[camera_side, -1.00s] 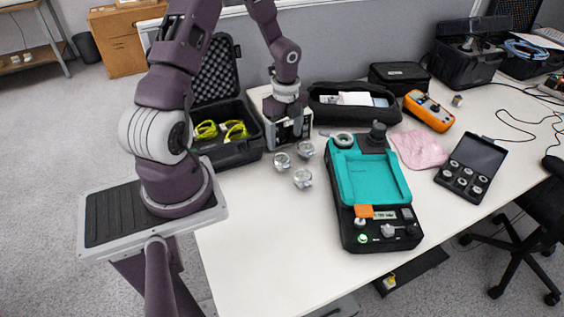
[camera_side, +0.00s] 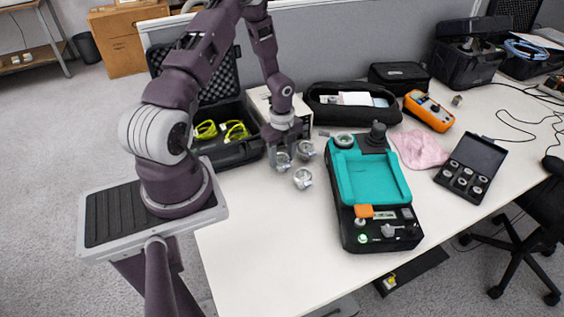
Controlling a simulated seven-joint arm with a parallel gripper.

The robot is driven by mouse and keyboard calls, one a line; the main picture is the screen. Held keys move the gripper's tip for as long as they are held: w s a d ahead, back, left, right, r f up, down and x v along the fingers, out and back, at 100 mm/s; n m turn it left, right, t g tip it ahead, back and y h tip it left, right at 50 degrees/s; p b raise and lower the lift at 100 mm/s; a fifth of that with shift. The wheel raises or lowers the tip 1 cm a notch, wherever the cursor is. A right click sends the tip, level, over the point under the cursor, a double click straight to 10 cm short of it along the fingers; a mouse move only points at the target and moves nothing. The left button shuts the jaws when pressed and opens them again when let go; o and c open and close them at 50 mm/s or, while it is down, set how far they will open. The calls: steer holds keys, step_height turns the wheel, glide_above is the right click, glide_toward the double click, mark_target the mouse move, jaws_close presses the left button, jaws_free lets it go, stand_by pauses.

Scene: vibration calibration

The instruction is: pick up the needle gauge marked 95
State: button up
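Three small round silver gauges stand in a cluster on the white table, left of the teal device. One gauge (camera_side: 282,161) is at the left, one (camera_side: 306,150) at the right and one (camera_side: 303,179) nearer the front. Their markings are too small to read, so I cannot tell which is marked 95. My gripper (camera_side: 283,160) points down at the left gauge, with its fingers around or just in front of it. The fingers look spread apart, but contact with the gauge cannot be made out.
The teal and black calibrator (camera_side: 372,180) stands close on the right. A black pouch (camera_side: 325,113) lies behind. The white table (camera_side: 270,240) is clear in front.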

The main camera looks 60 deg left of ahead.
mark_target(282, 158)
jaws_close()
step_height(282, 158, up, 14)
stand_by(0.5)
